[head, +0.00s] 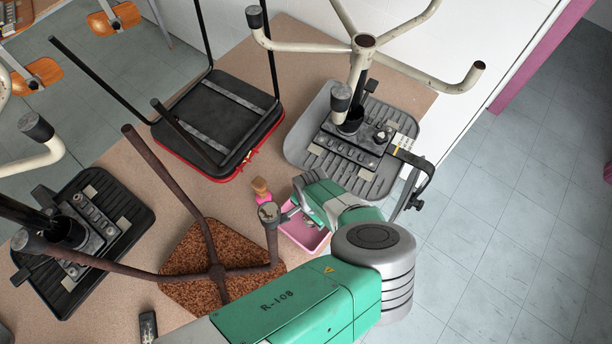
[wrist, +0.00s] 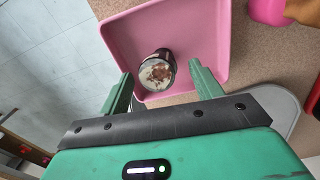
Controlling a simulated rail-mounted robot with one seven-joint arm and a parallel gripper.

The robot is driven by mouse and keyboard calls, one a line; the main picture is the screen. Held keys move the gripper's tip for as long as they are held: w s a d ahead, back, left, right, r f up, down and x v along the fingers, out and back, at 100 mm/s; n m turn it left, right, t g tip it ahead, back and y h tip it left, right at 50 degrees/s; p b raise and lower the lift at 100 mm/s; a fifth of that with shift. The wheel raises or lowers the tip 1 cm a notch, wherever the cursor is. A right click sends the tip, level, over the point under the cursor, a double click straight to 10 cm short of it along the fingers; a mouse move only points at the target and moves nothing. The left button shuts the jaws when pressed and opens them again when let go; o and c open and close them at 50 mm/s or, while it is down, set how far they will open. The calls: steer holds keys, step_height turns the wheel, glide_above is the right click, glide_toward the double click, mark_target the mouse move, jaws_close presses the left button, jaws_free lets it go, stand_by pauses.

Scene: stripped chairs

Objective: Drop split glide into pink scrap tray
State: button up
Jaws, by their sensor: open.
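The pink scrap tray (head: 291,232) sits on the bench below my gripper (head: 302,207) in the head view. In the wrist view the tray (wrist: 218,35) fills the upper middle. The split glide (wrist: 157,72), a small round piece with a dark rim and a whitish, brown-stained face, shows against the tray between my fingers. My gripper (wrist: 163,87) is open, with a gap between the glide and each finger. I cannot tell whether the glide rests on the tray floor or is just above it. The head view does not show it clearly.
A rusty upturned chair (head: 217,273) stands left of the tray, one leg rising close to it. A pink item (head: 262,199) lies just behind. Upturned chairs with a black seat (head: 215,110) and a grey seat (head: 312,107) stand farther back. Floor lies right of the bench.

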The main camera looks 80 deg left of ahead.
step_height(320, 180, up, 8)
steer(key=shift+f, duration=0.1)
stand_by(0.8)
